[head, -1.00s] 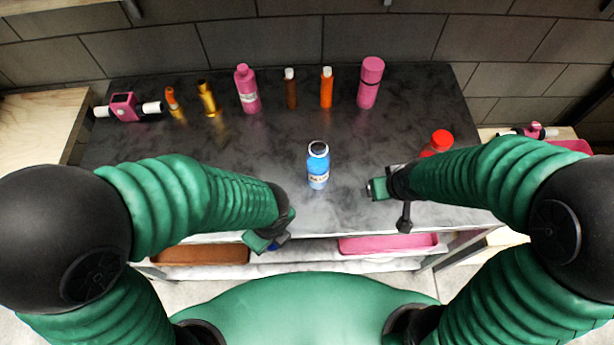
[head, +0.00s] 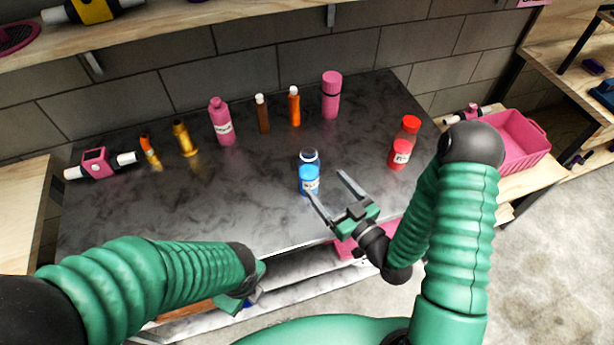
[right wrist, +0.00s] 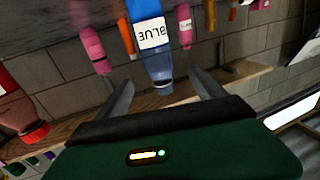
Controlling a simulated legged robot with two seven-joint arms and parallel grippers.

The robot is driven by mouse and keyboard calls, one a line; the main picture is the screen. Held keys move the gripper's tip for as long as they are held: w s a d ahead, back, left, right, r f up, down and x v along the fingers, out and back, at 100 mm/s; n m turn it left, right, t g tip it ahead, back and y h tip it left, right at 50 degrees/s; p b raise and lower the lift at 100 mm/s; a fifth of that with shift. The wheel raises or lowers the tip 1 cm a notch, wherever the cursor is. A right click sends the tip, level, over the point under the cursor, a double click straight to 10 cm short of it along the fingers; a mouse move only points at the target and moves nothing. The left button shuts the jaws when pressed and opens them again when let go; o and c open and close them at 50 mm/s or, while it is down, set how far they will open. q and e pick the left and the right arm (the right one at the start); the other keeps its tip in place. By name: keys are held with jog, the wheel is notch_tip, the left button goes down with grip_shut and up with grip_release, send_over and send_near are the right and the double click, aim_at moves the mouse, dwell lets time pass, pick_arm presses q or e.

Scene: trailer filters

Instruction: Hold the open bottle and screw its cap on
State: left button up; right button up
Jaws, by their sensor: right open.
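A blue bottle (head: 309,180) with a white label stands upright on the dark tabletop. Its clear upper part has a dark top, and I see no blue cap on it. In the right wrist view the same bottle (right wrist: 148,15) appears upside down, between and beyond the fingers. My right gripper (head: 325,185) is open and empty, just in front of the bottle, its fingers pointing toward it. My left gripper (head: 243,300) is low at the table's front edge, mostly hidden by its arm. A small dark blue piece shows at it; I cannot tell whether it is held.
Pink, brown, orange and gold bottles stand along the back of the dark table (head: 215,200). A red bottle (head: 403,145) stands at the right. A pink-and-white device (head: 97,163) lies at the left. A pink bin (head: 520,150) is beyond the right edge. The table's middle is clear.

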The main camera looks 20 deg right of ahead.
aim_at(314, 172)
pick_arm(q)
jog(key=shift+w+a, duration=0.15)
jog(key=shift+a, duration=0.25)
pick_arm(e)
jog(key=w+b, duration=0.1)
jog(key=b, duration=0.1)
jog(key=w+f+b, duration=0.1)
jog(key=w+b, duration=0.1)
jog(key=b, duration=0.1)
jog(key=w+b, duration=0.1)
jog(key=b, duration=0.2)
jog(key=shift+w+a+f, duration=0.15)
jog(key=shift+w+a, duration=0.1)
jog(key=shift+a, duration=0.15)
jog(key=shift+w+a+r+p, duration=0.3)
jog(key=shift+w+a, duration=0.05)
jog(key=shift+w, duration=0.15)
jog(key=shift+w+a+r+p, duration=0.3)
jog(key=shift+w, duration=0.2)
jog(key=shift+w+a, duration=0.15)
pick_arm(q)
notch_tip(314, 172, down, 7)
jog(key=shift+d, duration=0.25)
jog(key=shift+d+r, duration=0.1)
